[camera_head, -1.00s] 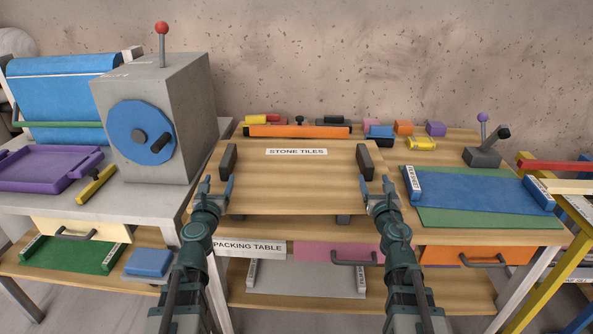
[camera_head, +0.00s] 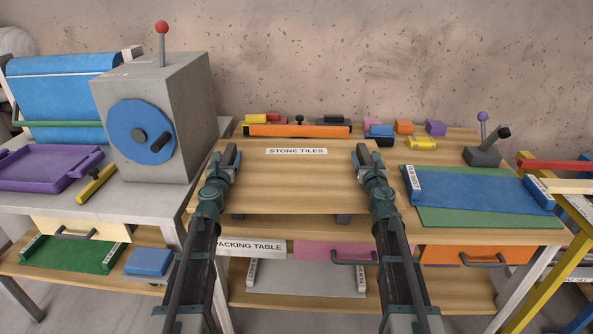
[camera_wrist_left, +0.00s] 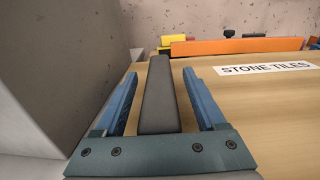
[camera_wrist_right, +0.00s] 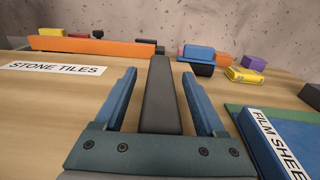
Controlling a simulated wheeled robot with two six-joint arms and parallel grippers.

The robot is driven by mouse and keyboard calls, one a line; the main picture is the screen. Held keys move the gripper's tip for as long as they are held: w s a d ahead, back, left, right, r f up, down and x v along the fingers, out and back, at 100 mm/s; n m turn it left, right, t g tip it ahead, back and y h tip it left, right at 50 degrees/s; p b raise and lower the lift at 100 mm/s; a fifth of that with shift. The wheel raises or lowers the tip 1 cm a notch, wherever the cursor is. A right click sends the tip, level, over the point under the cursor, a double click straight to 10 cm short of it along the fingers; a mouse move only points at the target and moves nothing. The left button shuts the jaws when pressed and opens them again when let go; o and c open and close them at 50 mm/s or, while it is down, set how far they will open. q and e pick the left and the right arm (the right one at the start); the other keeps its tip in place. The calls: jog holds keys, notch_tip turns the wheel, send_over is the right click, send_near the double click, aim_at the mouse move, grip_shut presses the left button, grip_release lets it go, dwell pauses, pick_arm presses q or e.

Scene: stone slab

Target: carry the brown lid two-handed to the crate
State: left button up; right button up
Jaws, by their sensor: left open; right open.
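The brown lid (camera_head: 290,185) is a flat wooden board with a "STONE TILES" label, lying level on the packing table. It has a dark grey handle at each side. My left gripper (camera_head: 228,157) is open around the left handle, which stands between its fingers in the left wrist view (camera_wrist_left: 158,95). My right gripper (camera_head: 367,157) is open around the right handle, which stands between its fingers in the right wrist view (camera_wrist_right: 160,95). Gaps show between fingers and handle in both wrist views. I cannot make out a crate for certain.
An orange bar (camera_head: 297,131) and several small coloured blocks lie behind the lid. A grey machine with a blue wheel (camera_head: 141,132) stands close on the left. A blue sheet with labelled end bars (camera_head: 478,188) lies on a green mat to the right. A pink drawer (camera_head: 320,251) is below.

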pick_arm(q)
jog(key=shift+w, duration=0.25)
pick_arm(e)
jog(key=shift+w, duration=0.25)
pick_arm(q)
grip_shut()
pick_arm(e)
grip_shut()
dwell(0.8)
